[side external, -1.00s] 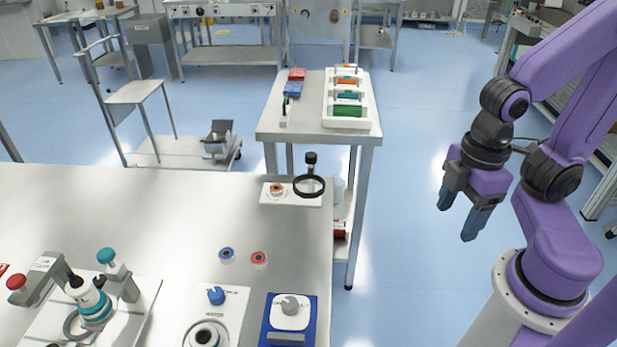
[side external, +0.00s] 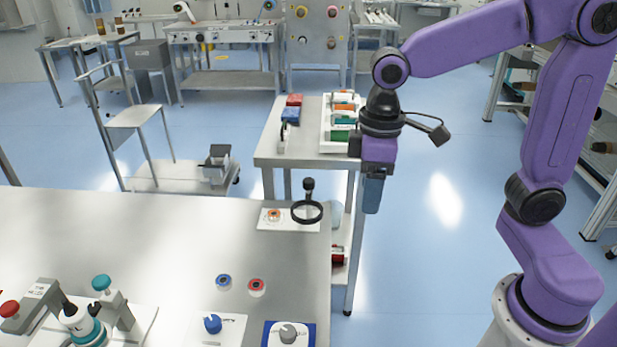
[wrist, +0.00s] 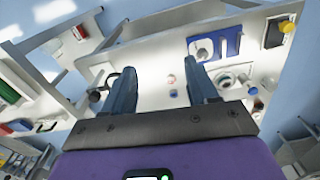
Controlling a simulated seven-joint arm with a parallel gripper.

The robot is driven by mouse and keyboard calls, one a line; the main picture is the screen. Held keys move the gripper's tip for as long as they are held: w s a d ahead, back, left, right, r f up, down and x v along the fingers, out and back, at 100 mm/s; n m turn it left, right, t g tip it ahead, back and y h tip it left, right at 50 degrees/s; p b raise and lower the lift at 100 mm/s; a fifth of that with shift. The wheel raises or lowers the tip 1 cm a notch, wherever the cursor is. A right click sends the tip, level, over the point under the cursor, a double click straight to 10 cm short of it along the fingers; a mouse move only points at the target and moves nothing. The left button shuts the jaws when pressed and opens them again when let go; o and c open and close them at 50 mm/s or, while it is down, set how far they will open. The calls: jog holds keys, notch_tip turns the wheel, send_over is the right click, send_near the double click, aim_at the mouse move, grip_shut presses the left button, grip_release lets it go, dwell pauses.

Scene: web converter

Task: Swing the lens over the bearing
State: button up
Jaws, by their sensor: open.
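The lens (side external: 307,222) is a black ring with an upright black knob (side external: 309,185), at the far right corner of the steel table. Its ring is beside the bearing (side external: 274,215), a small orange-and-metal ring on a white plate (side external: 265,225), not over it. My gripper (side external: 372,207) hangs fingers down to the right of the lens, beyond the table edge and apart from it. In the wrist view its fingers (wrist: 157,78) are spread with nothing between them. There the lens knob (wrist: 96,96) shows just left of the left finger, which partly hides the ring.
A small side table (side external: 300,160) with a white tray of coloured rolls stands behind my gripper. Blue (side external: 223,281) and red (side external: 257,286) rings lie nearer on the steel table (side external: 150,235). Fixtures crowd its front; its middle is clear.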

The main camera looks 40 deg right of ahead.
jog(key=w+d+r+m, duration=0.1)
jog(key=w+r+m, duration=0.25)
jog(key=w, duration=1.05)
jog(key=m, duration=0.5)
send_near(309, 180)
jog(key=shift+n, duration=0.25)
notch_tip(309, 180, down, 9)
jog(key=shift+w+a+r, duration=0.15)
grip_shut()
